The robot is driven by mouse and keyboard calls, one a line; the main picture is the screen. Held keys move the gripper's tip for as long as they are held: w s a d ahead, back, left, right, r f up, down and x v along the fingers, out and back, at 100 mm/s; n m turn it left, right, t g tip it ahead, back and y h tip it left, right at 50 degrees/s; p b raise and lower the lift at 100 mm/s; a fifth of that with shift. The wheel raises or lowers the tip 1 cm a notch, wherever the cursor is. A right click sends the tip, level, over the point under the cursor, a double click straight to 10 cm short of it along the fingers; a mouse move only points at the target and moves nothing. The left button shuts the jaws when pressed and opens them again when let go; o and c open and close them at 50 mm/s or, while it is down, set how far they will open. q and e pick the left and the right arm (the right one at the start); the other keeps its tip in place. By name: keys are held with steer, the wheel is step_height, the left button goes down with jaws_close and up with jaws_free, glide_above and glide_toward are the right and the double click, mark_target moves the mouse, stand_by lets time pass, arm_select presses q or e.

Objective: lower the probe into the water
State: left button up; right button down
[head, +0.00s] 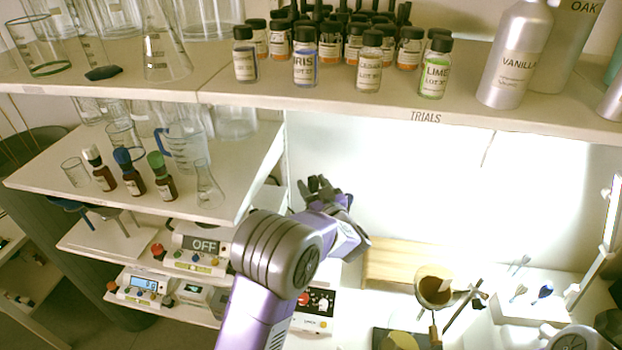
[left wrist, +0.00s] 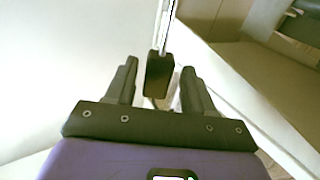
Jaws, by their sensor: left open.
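My left gripper (head: 322,188) is in front of the bright back wall, below the top shelf, and mostly hidden by its own arm. In the left wrist view the two fingers of my left gripper (left wrist: 160,90) are apart. A dark block with a thin pale rod above it (left wrist: 160,66) shows between the fingertips; it may be the probe, and I cannot tell whether it touches a finger. No probe can be made out in the head view, and I cannot tell which vessel holds water. My right gripper is not in view.
The top shelf (head: 455,122) with several bottles overhangs my left gripper. The middle shelf (head: 235,185) holds glassware and dropper bottles (head: 130,172). Below are a device reading OFF (head: 205,244) and a lit scale (head: 145,285).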

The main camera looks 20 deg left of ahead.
arm_select(q)
steer(key=shift+x, duration=1.25)
steer(key=shift+d, duration=0.15)
steer(key=shift+w+f, duration=0.1)
jaws_close()
